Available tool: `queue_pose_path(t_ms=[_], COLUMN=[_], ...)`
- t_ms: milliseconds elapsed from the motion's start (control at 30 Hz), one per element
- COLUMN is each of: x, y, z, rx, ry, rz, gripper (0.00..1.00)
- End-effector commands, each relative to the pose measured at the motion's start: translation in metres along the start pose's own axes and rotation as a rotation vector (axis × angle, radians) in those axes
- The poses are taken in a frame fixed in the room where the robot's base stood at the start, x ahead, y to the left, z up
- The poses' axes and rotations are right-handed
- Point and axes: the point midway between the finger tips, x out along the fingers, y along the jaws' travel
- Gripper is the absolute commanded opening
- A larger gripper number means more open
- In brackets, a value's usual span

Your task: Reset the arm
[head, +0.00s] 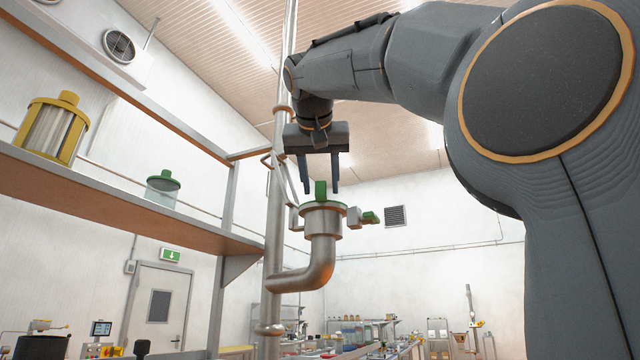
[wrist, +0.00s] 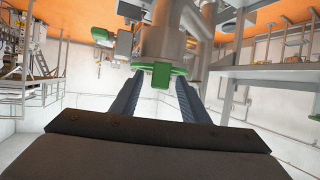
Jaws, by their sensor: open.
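My gripper (head: 321,190) points downward in the head view, with its two fingers apart and nothing between them but air above a green cap. The green cap (head: 321,192) with an upright tab sits on top of a bent metal pipe (head: 318,262). The fingertips are close to the tab's height, one on each side as seen in the head view; contact cannot be told. In the wrist view the fingers (wrist: 158,85) reach towards the green cap (wrist: 160,72), whose tab shows between them. My grey arm comes from the right.
A tall vertical pipe (head: 277,220) stands just left of the gripper. A small green-handled valve (head: 370,217) sticks out right of the cap. A shelf (head: 120,205) at left holds a yellow-framed canister (head: 50,130) and a green-lidded jar (head: 162,188). Open air lies above the cap's right side.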

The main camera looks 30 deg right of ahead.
Motion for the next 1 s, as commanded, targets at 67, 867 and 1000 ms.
queue_pose_path(t_ms=[67,867,1000], x=[-0.008,-0.076,-0.076], y=[-0.001,0.001,0.001], z=[0.0,0.0,0.0], rx=[0.001,0.001,0.001], ry=[0.002,0.001,0.002], rz=[-0.003,0.0,-0.001], gripper=[0.41,0.41,0.41])
